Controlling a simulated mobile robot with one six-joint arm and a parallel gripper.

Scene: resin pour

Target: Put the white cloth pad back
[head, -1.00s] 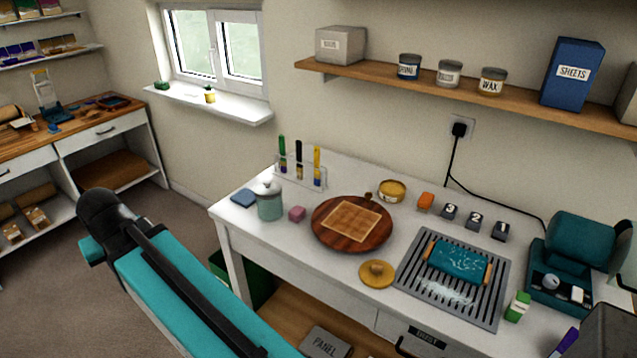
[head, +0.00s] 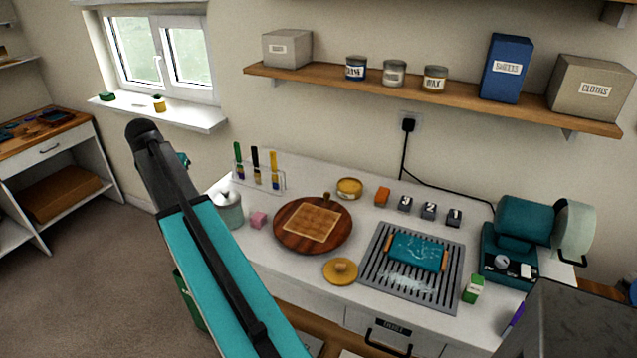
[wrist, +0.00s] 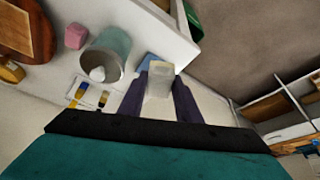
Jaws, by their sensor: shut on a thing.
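In the wrist view, my gripper (wrist: 160,88) is shut on a pale, off-white block-shaped thing (wrist: 159,78) that looks like the white cloth pad. It is between the two dark fingers, above the table's end and near the table edge. Part of a blue pad (wrist: 147,62) shows behind it.
A round wooden board (head: 290,243), a yellow lid (head: 341,271) and a slotted tray (head: 372,278) fill the table middle. A CLOTHS box (head: 592,88) sits on the shelf.

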